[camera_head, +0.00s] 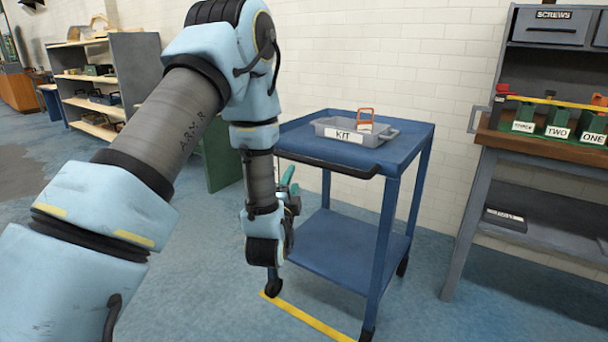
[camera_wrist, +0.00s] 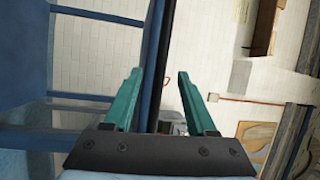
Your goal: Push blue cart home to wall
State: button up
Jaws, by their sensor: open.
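The blue cart (camera_head: 335,238) stands upright on the blue floor, near the white brick wall (camera_head: 350,65). A dark handle bar (camera_head: 335,168) runs along its near top edge. My gripper (camera_head: 289,176) is at the cart's near left side, by the handle's left end. In the wrist view my gripper (camera_wrist: 160,72) has its two green fingers apart. A dark bar (camera_wrist: 155,50), apparently the handle, passes between or beyond them; contact cannot be told. Blue cart parts (camera_wrist: 25,70) fill the left of that view. My arm hides part of the cart's left side.
A grey tray labelled KIT (camera_head: 365,138) with an orange-handled item sits on the cart's top. A yellow floor line (camera_head: 310,318) lies at the cart's near wheels. A grey workbench (camera_head: 468,215) with green bins stands at right, shelves (camera_head: 130,70) at back left. Floor between cart and workbench is clear.

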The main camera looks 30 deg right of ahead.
aim_at(303, 162)
jog(key=shift+m+h, duration=0.4)
jog(key=x, duration=0.7)
jog(key=p+x, duration=0.1)
jog(key=x, duration=0.2)
jog(key=shift+s+d+r, duration=0.15)
jog(key=shift+d, duration=0.35)
grip_shut()
dwell(0.5)
